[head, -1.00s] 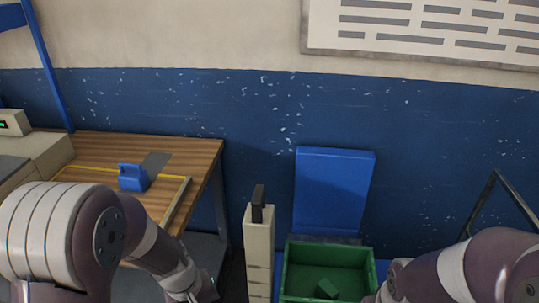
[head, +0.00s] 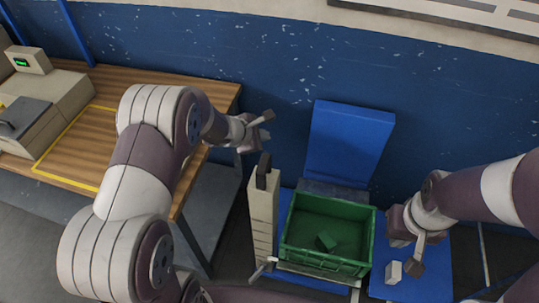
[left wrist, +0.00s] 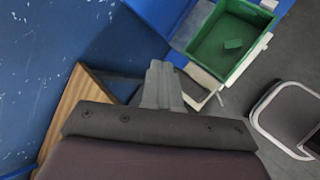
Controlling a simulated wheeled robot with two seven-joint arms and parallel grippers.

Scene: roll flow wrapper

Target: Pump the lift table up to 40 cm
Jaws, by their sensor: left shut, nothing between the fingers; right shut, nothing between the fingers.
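A beige post (head: 263,215) with a dark top piece (head: 263,172) stands to the crate's left. My left gripper (head: 268,123) is shut and empty above the post, near the wall. Its closed fingers (left wrist: 162,85) also show in the left wrist view, with the crate (left wrist: 197,58) beyond. My right gripper (head: 416,266) is shut and empty to the right of the crate. A small pale block (head: 393,272) is beside it; I cannot tell whether they touch.
A green block (head: 326,241) lies in the crate. A wooden workbench (head: 97,150) with a pale machine with a green display (head: 28,58) is at the left. The blue wall (head: 230,50) is close behind.

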